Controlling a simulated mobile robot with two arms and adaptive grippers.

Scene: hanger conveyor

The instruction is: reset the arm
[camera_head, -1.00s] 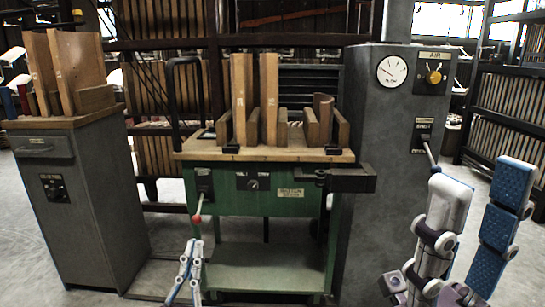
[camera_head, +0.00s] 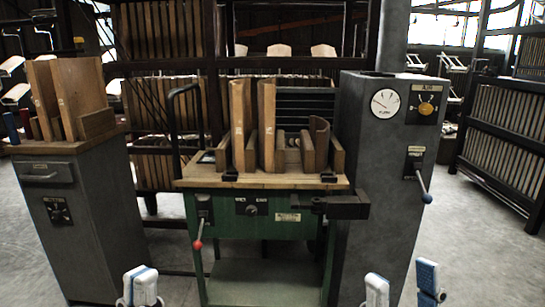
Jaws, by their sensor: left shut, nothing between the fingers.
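My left gripper (camera_head: 140,282) is at the bottom edge of the head view, left of centre. Its two white-and-blue fingertips are close together with nothing between them. My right gripper (camera_head: 402,284) is at the bottom edge, right of centre. Its two fingers stand well apart and the gap is empty. Only the fingertip ends of both grippers show; the arms are out of view. Neither gripper appears to hold anything.
A green bench (camera_head: 266,228) with a wooden top carries upright boards and has a red-knobbed lever (camera_head: 198,243). A grey air cabinet (camera_head: 378,180) with a gauge (camera_head: 386,103) and a lever (camera_head: 424,188) stands to its right. A grey cabinet (camera_head: 85,215) stands at left.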

